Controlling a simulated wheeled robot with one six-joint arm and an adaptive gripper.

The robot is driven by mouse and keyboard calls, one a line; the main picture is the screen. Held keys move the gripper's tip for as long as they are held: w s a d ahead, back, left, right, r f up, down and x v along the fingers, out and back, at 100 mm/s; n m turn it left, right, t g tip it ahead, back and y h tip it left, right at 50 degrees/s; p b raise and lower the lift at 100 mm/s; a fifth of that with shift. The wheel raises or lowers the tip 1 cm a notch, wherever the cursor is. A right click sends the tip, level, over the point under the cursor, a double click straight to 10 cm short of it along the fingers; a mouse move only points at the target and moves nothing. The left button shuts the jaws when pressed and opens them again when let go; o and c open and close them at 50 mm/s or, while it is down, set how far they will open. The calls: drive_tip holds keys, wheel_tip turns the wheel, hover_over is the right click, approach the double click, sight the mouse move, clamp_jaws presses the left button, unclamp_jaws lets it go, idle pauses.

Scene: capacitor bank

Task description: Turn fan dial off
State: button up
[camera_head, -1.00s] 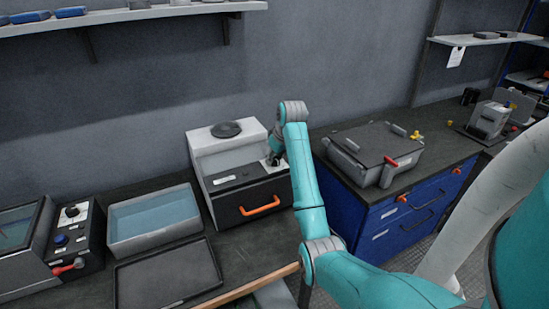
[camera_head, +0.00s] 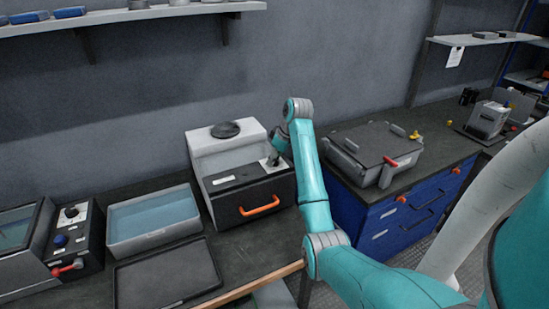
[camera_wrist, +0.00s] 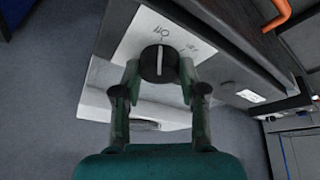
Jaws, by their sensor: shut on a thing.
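The fan dial (camera_wrist: 158,64) is a round black knob with a white line, on a white label plate (camera_wrist: 122,49). In the wrist view the line runs nearly up and down, its upper end near the word "Off"; another mark stands to the right. My gripper (camera_wrist: 159,72) has one finger on each side of the dial and is shut on it. In the head view my gripper (camera_head: 276,156) is at the right front of the white and black box (camera_head: 228,191) that bears the dial; the dial itself is too small and covered to read there.
The box has an orange handle (camera_head: 260,205) and a round black disc (camera_head: 225,130) on top. A basin of blue liquid (camera_head: 153,243) and a dark tray (camera_head: 166,276) lie to the left. A grey lidded case (camera_head: 372,146) stands to the right, beyond my arm.

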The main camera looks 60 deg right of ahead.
drive_tip(key=o, duration=1.1)
drive_tip(key=shift+o, duration=0.2)
